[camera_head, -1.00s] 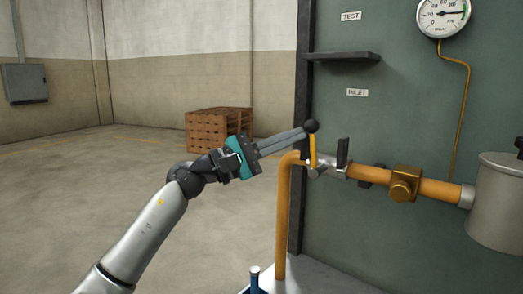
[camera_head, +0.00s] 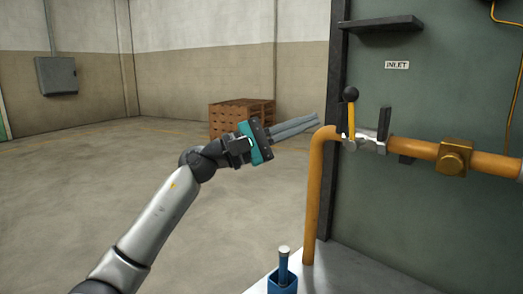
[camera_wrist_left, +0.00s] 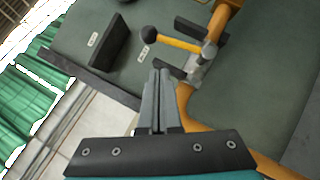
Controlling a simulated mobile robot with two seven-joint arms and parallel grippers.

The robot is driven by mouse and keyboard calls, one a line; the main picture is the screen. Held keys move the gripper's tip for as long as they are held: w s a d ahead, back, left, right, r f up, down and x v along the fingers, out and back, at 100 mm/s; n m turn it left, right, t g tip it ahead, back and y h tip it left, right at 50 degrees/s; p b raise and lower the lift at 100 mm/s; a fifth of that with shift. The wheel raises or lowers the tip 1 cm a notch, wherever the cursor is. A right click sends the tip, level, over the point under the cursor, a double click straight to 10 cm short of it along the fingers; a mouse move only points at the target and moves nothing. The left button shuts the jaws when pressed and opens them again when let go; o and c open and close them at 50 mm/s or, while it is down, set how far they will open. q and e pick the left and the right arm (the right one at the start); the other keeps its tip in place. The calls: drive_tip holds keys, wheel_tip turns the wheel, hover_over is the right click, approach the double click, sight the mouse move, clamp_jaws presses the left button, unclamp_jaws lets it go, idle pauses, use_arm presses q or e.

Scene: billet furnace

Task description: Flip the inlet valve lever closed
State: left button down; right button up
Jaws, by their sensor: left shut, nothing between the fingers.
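The inlet valve lever (camera_head: 351,120) is a yellow handle with a black ball (camera_head: 351,93) on its end. It stands upright on the silver valve body (camera_head: 368,143) in the orange pipe, under the INLET label (camera_head: 397,65). The lever also shows in the left wrist view (camera_wrist_left: 179,42), ahead of the fingertips. My left gripper (camera_head: 318,119) is shut and empty, its fingers pointing at the lever from the left. In the head view a small gap shows between fingertips and lever. My right gripper is not in view.
The orange pipe (camera_head: 314,195) rises left of the valve and runs right through a brass fitting (camera_head: 454,157). Dark upright plates (camera_head: 385,122) flank the lever. A dark shelf (camera_head: 381,24) juts out above. A blue holder (camera_head: 283,284) stands below.

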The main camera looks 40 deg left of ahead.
use_arm(q)
drive_tip(key=v, duration=0.8)
drive_tip(key=shift+s+d+f+b, duration=0.25)
drive_tip(key=shift+s+d+b, duration=0.1)
drive_tip(key=shift+b, duration=0.1)
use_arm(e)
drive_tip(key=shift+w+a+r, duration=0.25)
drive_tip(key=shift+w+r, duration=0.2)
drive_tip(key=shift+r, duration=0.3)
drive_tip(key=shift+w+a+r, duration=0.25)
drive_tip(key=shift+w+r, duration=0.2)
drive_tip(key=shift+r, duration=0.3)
